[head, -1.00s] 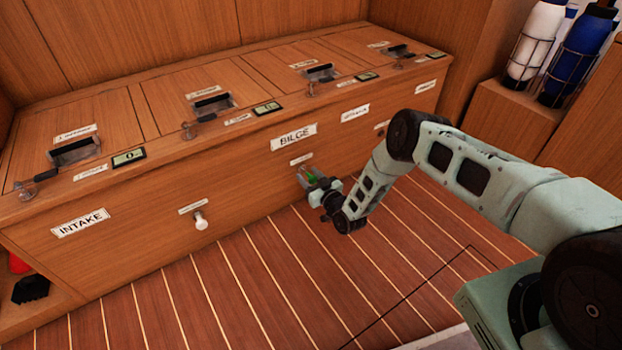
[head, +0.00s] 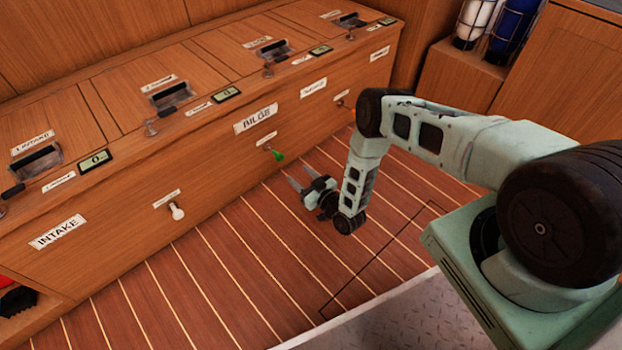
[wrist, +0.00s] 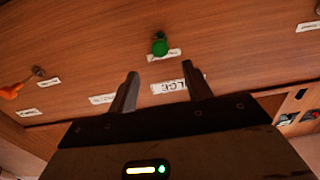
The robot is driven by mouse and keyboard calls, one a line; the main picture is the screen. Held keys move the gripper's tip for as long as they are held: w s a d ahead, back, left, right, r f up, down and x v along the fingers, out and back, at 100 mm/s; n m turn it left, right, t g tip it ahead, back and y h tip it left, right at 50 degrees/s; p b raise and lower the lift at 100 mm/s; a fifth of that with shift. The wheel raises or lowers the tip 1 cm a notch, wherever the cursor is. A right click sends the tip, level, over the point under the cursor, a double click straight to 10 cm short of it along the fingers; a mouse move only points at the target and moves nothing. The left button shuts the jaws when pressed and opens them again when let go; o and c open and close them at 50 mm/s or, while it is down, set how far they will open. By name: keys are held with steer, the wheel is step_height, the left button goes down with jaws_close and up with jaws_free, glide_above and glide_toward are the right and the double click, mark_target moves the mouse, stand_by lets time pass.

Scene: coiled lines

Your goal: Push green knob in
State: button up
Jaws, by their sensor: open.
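The green knob (head: 277,154) sticks out of the front of the wooden cabinet (head: 230,180), below the BILGE label (head: 256,119). It also shows in the wrist view (wrist: 159,44), ahead of the fingertips and roughly midway between them. My gripper (head: 297,181) is open and empty. Its two fingers point toward the cabinet front, apart from the knob and to its lower right in the head view. In the wrist view my gripper (wrist: 160,78) shows both fingers spread, with nothing between them.
A white knob (head: 177,211) sits on the same front near the INTAKE label (head: 58,231). An orange knob (wrist: 12,91) shows at the left of the wrist view. The striped floor (head: 220,280) before the cabinet is clear. Caged bottles (head: 490,25) stand at the back right.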

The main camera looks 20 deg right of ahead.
steer(key=shift+p+v, duration=0.55)
steer(key=shift+v, duration=1.75)
steer(key=shift+d+m, duration=0.15)
steer(key=shift+m, duration=0.15)
steer(key=c, duration=0.7)
steer(key=shift+d+f+m+h, duration=0.2)
steer(key=shift+d+m+h, duration=0.15)
steer(key=shift+m, duration=0.45)
jaws_close()
steer(key=m+g+b, duration=0.2)
steer(key=m+g, duration=0.2)
steer(key=m, duration=1.2)
glide_toward(281, 158)
steer(key=shift+h, duration=0.25)
steer(key=b+x, duration=0.2)
steer(key=b, duration=0.1)
steer(key=f+b+x, duration=0.1)
steer(key=b+x, duration=0.2)
steer(key=b, duration=0.1)
steer(key=shift+a, duration=0.15)
steer(key=shift+w+a+r+b, duration=0.1)
steer(key=shift+w+b, duration=0.1)
steer(key=shift+w, duration=0.1)
steer(key=shift+w+a+r+b, duration=0.1)
steer(key=shift+w+a+b, duration=0.05)
steer(key=shift+w, duration=0.2)
